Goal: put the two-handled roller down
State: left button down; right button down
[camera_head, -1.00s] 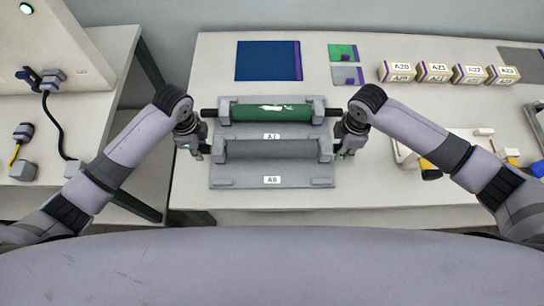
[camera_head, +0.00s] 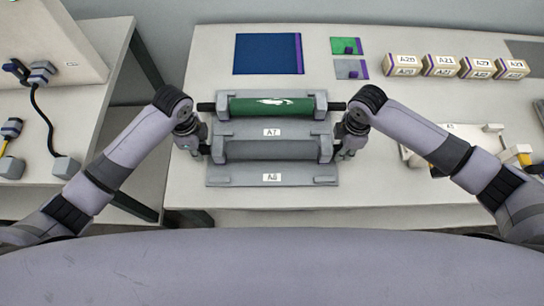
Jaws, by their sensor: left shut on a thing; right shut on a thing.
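A grey roller (camera_head: 271,150) lies level across the front cradle of a grey stand (camera_head: 225,179) labelled A6, between its two end blocks. My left gripper (camera_head: 204,150) is at its left end and my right gripper (camera_head: 339,151) at its right end. Both are shut on the roller's ends; the handles themselves are mostly hidden by the fingers and blocks. Whether the roller bears fully on the cradle cannot be told. A green roller (camera_head: 300,106) with black end handles lies behind it in the cradle labelled A7, clear of the fingertips.
A blue sheet (camera_head: 266,55) and green and grey swatches (camera_head: 344,45) lie at the back. Several labelled boxes (camera_head: 438,66) stand back right. A pale fixture (camera_head: 412,158) lies right, beneath my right arm. A side table (camera_head: 100,130) with cables stands left, across a gap.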

pick_arm(q)
jog(key=shift+f, duration=0.35)
pick_arm(e)
jog(key=shift+f, duration=0.35)
pick_arm(q)
jog(key=c, duration=1.5)
grip_release()
jog(key=shift+s+r, duration=0.1)
pick_arm(e)
jog(key=c, duration=1.5)
grip_release()
jog(key=shift+s+r, duration=0.1)
pick_arm(q)
jog(key=shift+o, duration=0.2)
pick_arm(e)
jog(key=shift+o, duration=0.2)
pick_arm(q)
notch_tip(320, 180, up, 12)
jog(key=shift+f, duration=0.1)
pick_arm(e)
notch_tip(320, 180, up, 12)
